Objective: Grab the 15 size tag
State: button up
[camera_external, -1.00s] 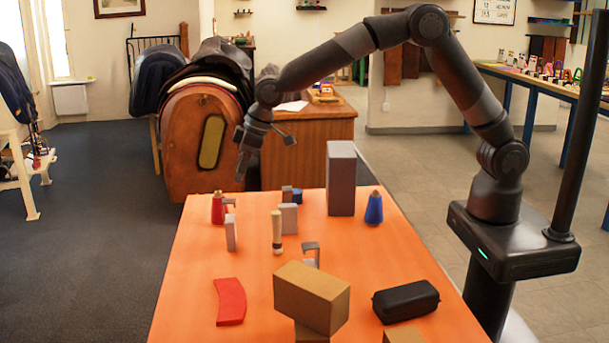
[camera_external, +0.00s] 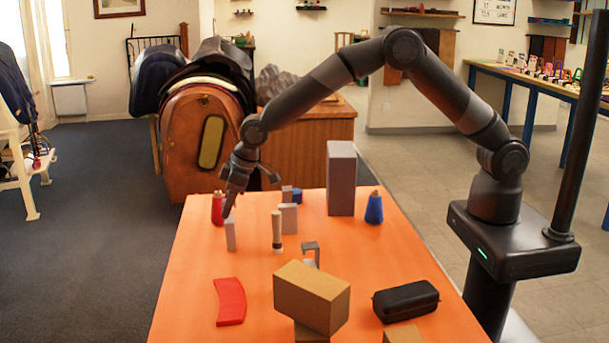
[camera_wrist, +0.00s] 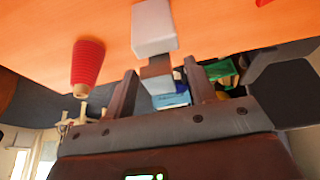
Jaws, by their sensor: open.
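No size number is readable on any tag. A small brown-and-grey tag-like piece (camera_wrist: 157,72) sits at the end of a pale grey block (camera_wrist: 153,28) in the wrist view. In the external view that block (camera_external: 231,236) stands at the table's left, and my gripper (camera_external: 228,208) is at its top, hiding most of the small piece. My gripper (camera_wrist: 160,88) is open, with a finger on each side of the piece; contact cannot be told. Similar small grey pieces show at a second grey block (camera_external: 288,218) and as a bent bracket (camera_external: 311,249) nearer the front.
A red spool (camera_external: 217,209) stands close beside my gripper, and also shows in the wrist view (camera_wrist: 87,66). A pale-handled tool (camera_external: 277,231), tall grey box (camera_external: 341,178), blue spool (camera_external: 374,208), cardboard box (camera_external: 311,297) and black case (camera_external: 405,301) stand to the right.

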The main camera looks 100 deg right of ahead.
jog(key=shift+c, duration=0.4)
grip_shut()
jog(key=shift+r, duration=0.2)
